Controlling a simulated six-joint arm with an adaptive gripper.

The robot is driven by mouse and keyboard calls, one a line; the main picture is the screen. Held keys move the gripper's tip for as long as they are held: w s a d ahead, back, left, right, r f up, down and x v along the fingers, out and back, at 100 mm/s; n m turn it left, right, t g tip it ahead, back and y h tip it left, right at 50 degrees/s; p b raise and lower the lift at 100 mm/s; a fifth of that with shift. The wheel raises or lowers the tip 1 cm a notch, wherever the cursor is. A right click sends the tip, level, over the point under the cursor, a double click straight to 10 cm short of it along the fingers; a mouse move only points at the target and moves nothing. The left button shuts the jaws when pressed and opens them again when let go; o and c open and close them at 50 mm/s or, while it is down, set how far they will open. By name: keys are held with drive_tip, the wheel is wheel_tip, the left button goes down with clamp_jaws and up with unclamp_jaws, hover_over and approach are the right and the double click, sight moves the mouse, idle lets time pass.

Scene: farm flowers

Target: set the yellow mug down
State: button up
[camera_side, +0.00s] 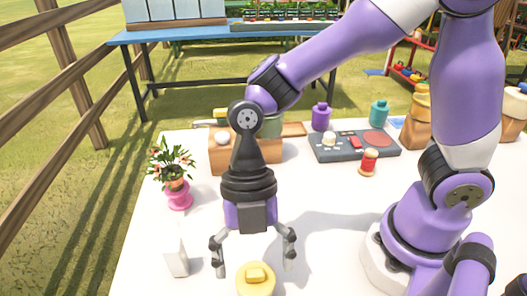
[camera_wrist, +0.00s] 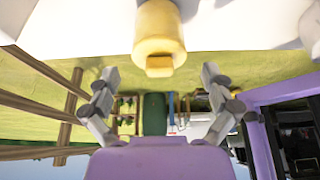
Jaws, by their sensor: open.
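A yellow mug (camera_side: 257,286) stands on the white table (camera_side: 325,215) at the bottom edge of the side view, partly cut off by the frame. It also shows at the top middle of the wrist view (camera_wrist: 158,32), with a small block-shaped handle facing me. My gripper (camera_side: 254,266) points down, its two fingers spread wide and empty. In the side view the mug appears below and between the fingertips. In the wrist view the mug lies beyond the fingertips (camera_wrist: 160,73), with no finger touching it.
A white block (camera_side: 176,256) stands left of my gripper. Behind are a pink flowerpot (camera_side: 178,196), a wooden box (camera_side: 226,160), a grey board (camera_side: 352,148), a red spool (camera_side: 368,163), and purple (camera_side: 320,117) and teal (camera_side: 378,113) jars.

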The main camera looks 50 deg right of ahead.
drive_tip(key=v, duration=0.8)
drive_tip(key=d+r+m+t+h, duration=0.1)
drive_tip(key=d+m+t, duration=0.3)
drive_tip(key=d+m, duration=0.4)
drive_tip(key=d+r+m+t+h, duration=0.2)
drive_tip(key=d+m, duration=0.7)
drive_tip(key=m, duration=1)
drive_tip(key=t, duration=0.2)
drive_tip(key=shift+w+t, duration=0.3)
drive_tip(key=shift+t, duration=0.1)
drive_tip(key=shift+o, duration=0.3)
